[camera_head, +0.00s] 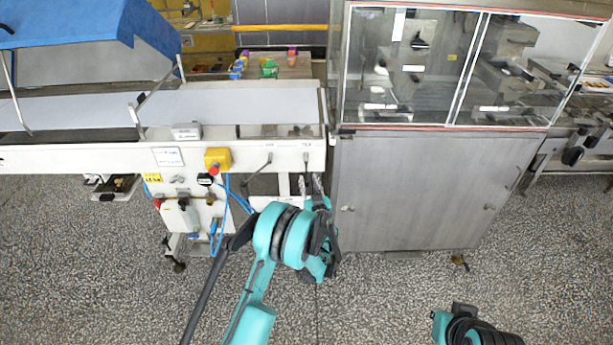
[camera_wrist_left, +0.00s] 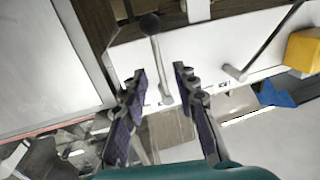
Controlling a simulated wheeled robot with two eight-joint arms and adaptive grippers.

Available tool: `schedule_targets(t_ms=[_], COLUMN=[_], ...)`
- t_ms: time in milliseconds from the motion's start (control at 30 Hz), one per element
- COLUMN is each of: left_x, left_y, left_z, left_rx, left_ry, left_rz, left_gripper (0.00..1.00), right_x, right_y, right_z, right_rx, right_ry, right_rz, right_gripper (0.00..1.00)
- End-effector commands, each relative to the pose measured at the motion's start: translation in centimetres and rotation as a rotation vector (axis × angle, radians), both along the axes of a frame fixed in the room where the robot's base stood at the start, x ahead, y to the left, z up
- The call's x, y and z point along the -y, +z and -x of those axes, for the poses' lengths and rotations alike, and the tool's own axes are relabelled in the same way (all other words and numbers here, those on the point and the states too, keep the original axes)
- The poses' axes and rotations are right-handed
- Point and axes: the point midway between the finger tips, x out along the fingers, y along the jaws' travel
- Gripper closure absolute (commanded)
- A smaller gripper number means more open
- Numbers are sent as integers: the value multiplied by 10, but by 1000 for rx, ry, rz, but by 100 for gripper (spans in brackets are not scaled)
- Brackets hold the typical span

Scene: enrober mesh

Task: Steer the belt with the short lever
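The short lever (camera_wrist_left: 157,65) is a metal rod with a black ball knob on the white conveyor side panel. In the left wrist view its rod stands between the two fingers of my left gripper (camera_wrist_left: 164,80), with a gap on each side. In the head view this lever (camera_head: 306,158) is at the panel's right end, and my left gripper (camera_head: 311,182) is just below it, partly hidden by its own wrist. The left gripper is open and holds nothing. A second, longer lever (camera_head: 262,166) is on the same panel to the left. My right gripper's fingers are not visible.
A yellow box with a red button (camera_head: 217,159) and blue hoses (camera_head: 228,190) are left of the levers. A steel cabinet (camera_head: 420,190) with glazed top stands close on the right. The speckled floor in front is clear.

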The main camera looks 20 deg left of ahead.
Motion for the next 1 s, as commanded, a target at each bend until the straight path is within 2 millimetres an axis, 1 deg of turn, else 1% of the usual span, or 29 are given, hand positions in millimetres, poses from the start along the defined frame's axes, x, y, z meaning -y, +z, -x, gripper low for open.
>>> schedule_targets(t_ms=[33, 100, 300, 433, 633, 667, 700, 767, 1000], left_x=[-5, -11, -21, -24, -23, -23, -23, -23, -23], left_y=[-3, -3, -2, -1, 0, 0, 0, 0, 0], left_z=[-9, -19, -40, -45, -46, -46, -46, -45, -45], left_rx=[0, 0, -1, -1, -1, -1, -1, -1, -1], left_ry=[2, 2, 1, 0, 0, 0, 0, 0, 0], left_rz=[0, 0, 0, 0, 0, 0, 0, 0, 0], left_gripper=[71, 71, 71, 71, 71, 74, 84, 100, 100], right_x=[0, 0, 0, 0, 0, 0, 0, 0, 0], right_y=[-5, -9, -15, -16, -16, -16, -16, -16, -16], right_z=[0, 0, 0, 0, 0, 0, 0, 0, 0], right_rx=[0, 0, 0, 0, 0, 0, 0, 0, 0], right_ry=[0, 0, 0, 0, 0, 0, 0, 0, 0], right_rz=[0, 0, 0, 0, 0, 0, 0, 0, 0], right_gripper=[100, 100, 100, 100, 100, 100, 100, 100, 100])
